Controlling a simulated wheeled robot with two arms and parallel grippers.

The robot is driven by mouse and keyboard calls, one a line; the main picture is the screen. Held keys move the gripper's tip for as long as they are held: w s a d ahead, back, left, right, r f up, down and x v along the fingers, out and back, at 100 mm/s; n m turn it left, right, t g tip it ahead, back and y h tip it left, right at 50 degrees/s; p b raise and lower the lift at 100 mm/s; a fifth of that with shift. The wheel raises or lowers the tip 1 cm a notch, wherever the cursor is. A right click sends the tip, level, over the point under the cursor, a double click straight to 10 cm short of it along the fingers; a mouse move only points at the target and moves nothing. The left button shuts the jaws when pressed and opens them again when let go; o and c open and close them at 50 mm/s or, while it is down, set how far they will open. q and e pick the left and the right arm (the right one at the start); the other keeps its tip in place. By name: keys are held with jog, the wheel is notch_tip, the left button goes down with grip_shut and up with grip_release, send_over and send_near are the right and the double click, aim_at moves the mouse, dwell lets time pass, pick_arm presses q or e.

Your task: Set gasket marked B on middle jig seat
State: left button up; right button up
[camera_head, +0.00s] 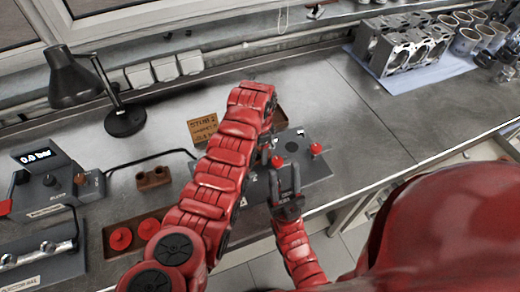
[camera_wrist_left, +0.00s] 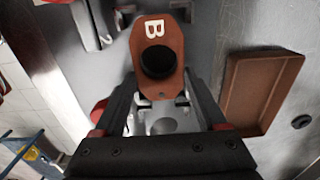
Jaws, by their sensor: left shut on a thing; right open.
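The gasket marked B (camera_wrist_left: 172,82) is a red-brown plate with a white letter and a large round hole that looks dark inside. My left gripper (camera_wrist_left: 160,100) is shut on its near end in the left wrist view, above a grey surface. I cannot tell whether the gasket touches that surface. The grey jig plate (camera_head: 318,168) shows in the head view with a dark round spot and a red knob. My left arm hides its middle and the gasket there. My right gripper (camera_head: 285,180) is open and empty at the jig's front edge.
A brown tray (camera_wrist_left: 232,90) lies right of the gasket in the left wrist view. A black lamp (camera_head: 124,120) and a brown block with holes (camera_head: 153,178) are to the left.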

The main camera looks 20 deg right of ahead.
pick_arm(q)
jog(key=shift+f+b, duration=0.5)
jog(key=shift+f, duration=0.1)
dwell(0.5)
jog(key=o, duration=1.3)
jog(key=shift+r, duration=0.15)
jog(key=shift+r+p, duration=0.35)
jog(key=shift+r, duration=3.3)
